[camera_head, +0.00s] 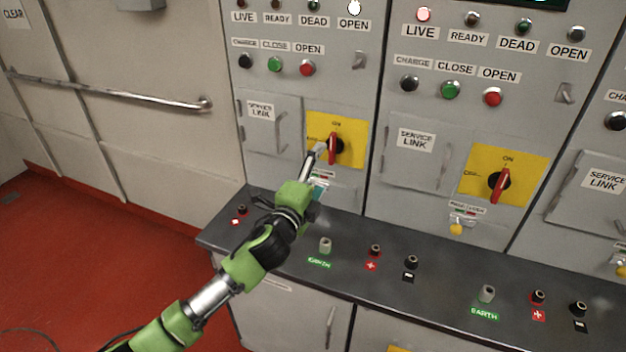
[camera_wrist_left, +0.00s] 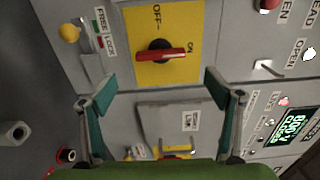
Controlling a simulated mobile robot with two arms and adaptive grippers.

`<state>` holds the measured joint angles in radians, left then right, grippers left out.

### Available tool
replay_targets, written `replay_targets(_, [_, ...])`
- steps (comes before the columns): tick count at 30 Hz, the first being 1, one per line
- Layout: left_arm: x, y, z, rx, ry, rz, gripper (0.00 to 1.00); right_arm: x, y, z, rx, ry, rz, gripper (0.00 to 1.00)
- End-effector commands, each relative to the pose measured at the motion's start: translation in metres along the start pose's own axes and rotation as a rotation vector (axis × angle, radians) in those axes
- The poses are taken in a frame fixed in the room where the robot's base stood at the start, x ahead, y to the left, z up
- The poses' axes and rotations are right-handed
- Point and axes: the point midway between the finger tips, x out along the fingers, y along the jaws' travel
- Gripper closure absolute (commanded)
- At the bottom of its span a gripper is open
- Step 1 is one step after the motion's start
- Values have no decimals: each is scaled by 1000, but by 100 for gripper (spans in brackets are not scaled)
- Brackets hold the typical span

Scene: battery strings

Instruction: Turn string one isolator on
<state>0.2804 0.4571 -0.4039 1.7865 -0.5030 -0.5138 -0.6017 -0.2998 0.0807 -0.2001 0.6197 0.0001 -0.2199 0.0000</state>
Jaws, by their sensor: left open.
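The leftmost panel's isolator has a red handle (camera_head: 333,149) on a yellow plate (camera_head: 354,127). The handle stands vertical, in line with the ON mark above it. In the left wrist view the same red handle (camera_wrist_left: 162,55) lies along the line toward ON, with OFF to the side. My left gripper (camera_head: 319,168) is at the lower left of this plate. In the left wrist view its two teal-padded fingers (camera_wrist_left: 160,93) are wide apart and empty, with the handle ahead, beyond the fingertips. No contact shows. My right gripper is in neither view.
A second isolator (camera_head: 500,185) is on the panel to the right. A dark ledge (camera_head: 440,282) with several terminals juts out below. A service link cover (camera_head: 272,124) is left of the first isolator. The first panel's OPEN lamp (camera_head: 354,7) glows white.

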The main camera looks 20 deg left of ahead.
Motion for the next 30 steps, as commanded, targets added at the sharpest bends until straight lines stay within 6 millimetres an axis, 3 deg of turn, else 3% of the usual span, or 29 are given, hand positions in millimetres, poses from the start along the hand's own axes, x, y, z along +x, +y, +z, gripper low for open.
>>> replay_targets(3, [-21,1,0,0,2,2,17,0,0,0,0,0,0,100])
replay_targets(9, [-38,0,0,0,1,0,17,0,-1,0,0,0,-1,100])
replay_targets(24, [-41,0,0,-2,0,1,17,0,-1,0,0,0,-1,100])
replay_targets(27, [-49,13,0,-60,-20,38,17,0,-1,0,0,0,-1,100])
replay_targets(30, [-75,47,3,-221,-84,141,17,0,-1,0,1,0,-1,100])
